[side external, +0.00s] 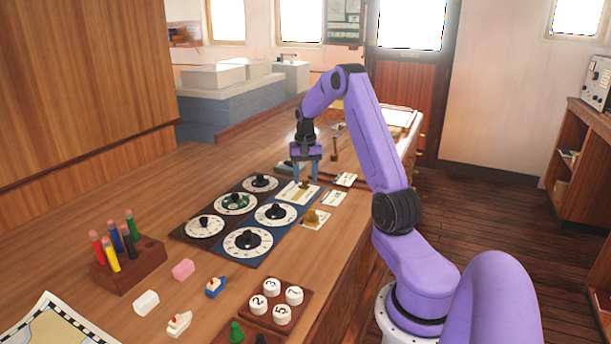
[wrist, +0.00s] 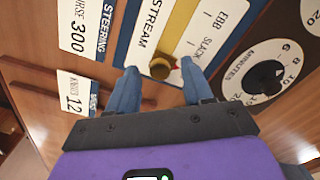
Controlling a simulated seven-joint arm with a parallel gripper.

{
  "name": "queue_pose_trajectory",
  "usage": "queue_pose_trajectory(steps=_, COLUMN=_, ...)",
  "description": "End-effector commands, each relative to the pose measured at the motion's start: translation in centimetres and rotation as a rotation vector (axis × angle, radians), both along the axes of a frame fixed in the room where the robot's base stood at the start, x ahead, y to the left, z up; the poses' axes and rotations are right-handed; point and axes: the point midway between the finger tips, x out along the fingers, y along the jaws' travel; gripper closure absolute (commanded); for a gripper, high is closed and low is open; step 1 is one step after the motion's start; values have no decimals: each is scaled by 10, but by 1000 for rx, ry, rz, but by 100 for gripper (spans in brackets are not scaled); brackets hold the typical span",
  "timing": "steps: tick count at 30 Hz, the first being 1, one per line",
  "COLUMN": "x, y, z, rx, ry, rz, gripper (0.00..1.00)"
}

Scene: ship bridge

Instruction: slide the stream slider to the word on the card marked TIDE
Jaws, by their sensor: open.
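The words EBB and SLACK show beside the track; the pointer is near the SLACK end of the visible words, and my right finger covers the plate beyond. In the side view the slider plate (side external: 290,194) lies below my gripper (side external: 306,178). My gripper (wrist: 160,70) is open, its blue fingertips on either side of the knob; contact is unclear. No card reading TIDE is legible; small cards (side external: 346,179) lie near the slider.
Cards reading STEERING COURSE 300 (wrist: 88,30) and KNOTS 12 (wrist: 76,92) lie beside the slider. A MINUTES dial (wrist: 280,60) is close on the other side. More dials (side external: 248,242), a brass piece on a card (side external: 316,217) and a pen block (side external: 128,268) share the desk.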

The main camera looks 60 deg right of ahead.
Motion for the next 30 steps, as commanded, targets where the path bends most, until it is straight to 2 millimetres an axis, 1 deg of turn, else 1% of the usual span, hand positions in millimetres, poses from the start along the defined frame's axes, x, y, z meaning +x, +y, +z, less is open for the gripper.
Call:
queue_pose_trajectory(steps=6, x=0, y=0, z=0, rx=0, ry=0, rz=0, gripper=49)
queue_pose_trajectory(steps=7, x=0, y=0, z=0, rx=0, ry=0, rz=0, gripper=53)
queue_pose_trajectory(steps=8, x=0, y=0, z=0, rx=0, ry=0, rz=0, gripper=62)
queue_pose_trajectory(steps=9, x=0, y=0, z=0, rx=0, ry=0, rz=0, gripper=75)
queue_pose_trajectory(steps=11, x=0, y=0, z=0, rx=0, ry=0, rz=0, gripper=95)
queue_pose_trajectory(steps=12, x=0, y=0, z=0, rx=0, ry=0, rz=0, gripper=100)
queue_pose_trajectory(steps=17, x=0, y=2, z=0, rx=0, ry=0, rz=1, gripper=100)
queue_pose_trajectory(steps=24, x=1, y=28, z=1, rx=0, ry=0, rz=2, gripper=100)
queue_pose_trajectory(steps=27, x=0, y=35, z=0, rx=1, ry=1, rz=1, gripper=100)
queue_pose_trajectory(steps=30, x=0, y=36, z=0, rx=0, ry=0, rz=-1, gripper=100)
